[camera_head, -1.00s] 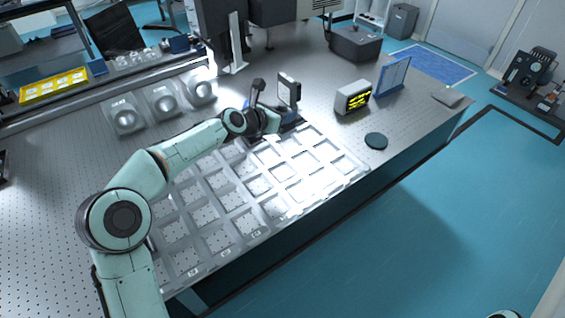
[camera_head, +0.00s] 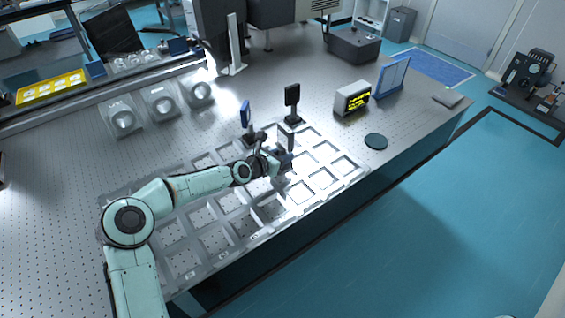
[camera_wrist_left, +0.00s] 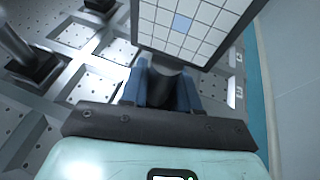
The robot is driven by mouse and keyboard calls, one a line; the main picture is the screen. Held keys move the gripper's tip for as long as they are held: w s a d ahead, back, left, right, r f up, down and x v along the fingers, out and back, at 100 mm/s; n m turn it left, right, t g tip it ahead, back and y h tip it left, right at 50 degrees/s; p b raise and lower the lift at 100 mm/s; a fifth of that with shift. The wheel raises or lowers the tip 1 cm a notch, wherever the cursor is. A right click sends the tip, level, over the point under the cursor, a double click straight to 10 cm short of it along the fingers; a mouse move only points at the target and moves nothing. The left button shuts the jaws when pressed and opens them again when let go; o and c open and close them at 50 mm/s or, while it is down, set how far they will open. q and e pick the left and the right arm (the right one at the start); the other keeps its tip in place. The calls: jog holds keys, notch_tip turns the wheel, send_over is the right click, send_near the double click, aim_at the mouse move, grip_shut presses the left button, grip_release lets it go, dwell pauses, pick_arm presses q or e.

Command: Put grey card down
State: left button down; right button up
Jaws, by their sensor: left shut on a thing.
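The grey card (camera_wrist_left: 190,22) shows in the left wrist view as a pale gridded plate with a dark rim and one bluish square, on a dark post. My left gripper (camera_wrist_left: 162,92) is shut on that post with its blue fingers on either side. In the head view the left gripper (camera_head: 284,163) is over the compartment tray (camera_head: 246,228), and the card (camera_head: 287,138) rises from it as a thin dark shape. The lower end of the post is hidden. My right gripper is out of view.
A blue card (camera_head: 245,112) and a black card (camera_head: 292,95) stand upright behind the gripper. A yellow-text display box (camera_head: 352,97), a dark disc (camera_head: 376,141) and a blue panel (camera_head: 392,76) are to the right. Many front tray compartments are empty.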

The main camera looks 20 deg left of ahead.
pick_arm(q)
jog(key=shift+f, duration=1.5)
jog(key=shift+f, duration=0.1)
jog(key=c, duration=0.8)
grip_release()
jog(key=v, duration=1.2)
